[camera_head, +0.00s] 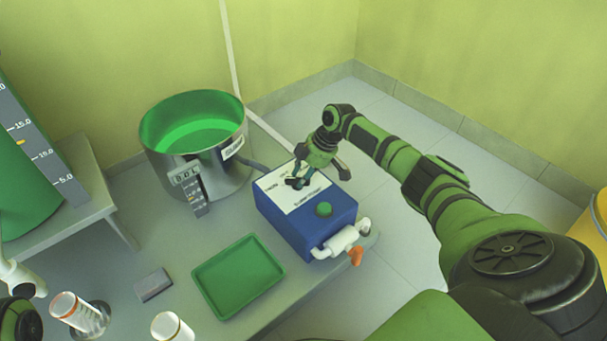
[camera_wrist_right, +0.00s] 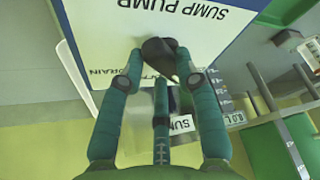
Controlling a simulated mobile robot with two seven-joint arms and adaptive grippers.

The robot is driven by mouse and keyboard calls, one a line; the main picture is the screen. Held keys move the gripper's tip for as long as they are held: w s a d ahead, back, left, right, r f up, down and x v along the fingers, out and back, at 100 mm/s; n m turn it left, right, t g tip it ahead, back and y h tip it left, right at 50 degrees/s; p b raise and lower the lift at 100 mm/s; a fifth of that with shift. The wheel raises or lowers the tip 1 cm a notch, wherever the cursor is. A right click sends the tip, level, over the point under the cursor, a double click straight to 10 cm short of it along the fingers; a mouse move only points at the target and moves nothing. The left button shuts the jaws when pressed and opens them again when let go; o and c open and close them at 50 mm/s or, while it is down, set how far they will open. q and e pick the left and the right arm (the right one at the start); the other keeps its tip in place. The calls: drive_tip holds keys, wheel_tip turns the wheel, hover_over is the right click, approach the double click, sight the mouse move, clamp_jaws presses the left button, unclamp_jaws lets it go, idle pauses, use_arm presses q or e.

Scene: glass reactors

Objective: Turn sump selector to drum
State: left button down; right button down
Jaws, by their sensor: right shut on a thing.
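The blue sump pump box (camera_head: 303,212) stands on the grey bench in the head view, with a white label plate on top. The black sump selector (camera_head: 296,183) sits on that plate. My right gripper (camera_head: 305,174) reaches down over it from behind. In the right wrist view, the fingers of my right gripper (camera_wrist_right: 159,64) are shut on the black selector (camera_wrist_right: 157,47), one on each side. The words SUMP PUMP and DRAIN can be read on the plate; other lettering is hidden behind the fingers. I cannot tell which mark the selector points at.
A green button (camera_head: 323,209) and a white pipe with an orange handle (camera_head: 356,255) are on the pump's near side. A steel vessel with green liquid (camera_head: 196,170) stands behind left.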

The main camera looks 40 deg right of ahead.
drive_tip(key=c, duration=0.9)
unclamp_jaws()
drive_tip(key=shift+a, duration=0.1)
drive_tip(key=v, duration=1.2)
drive_tip(key=shift+w+a, duration=0.1)
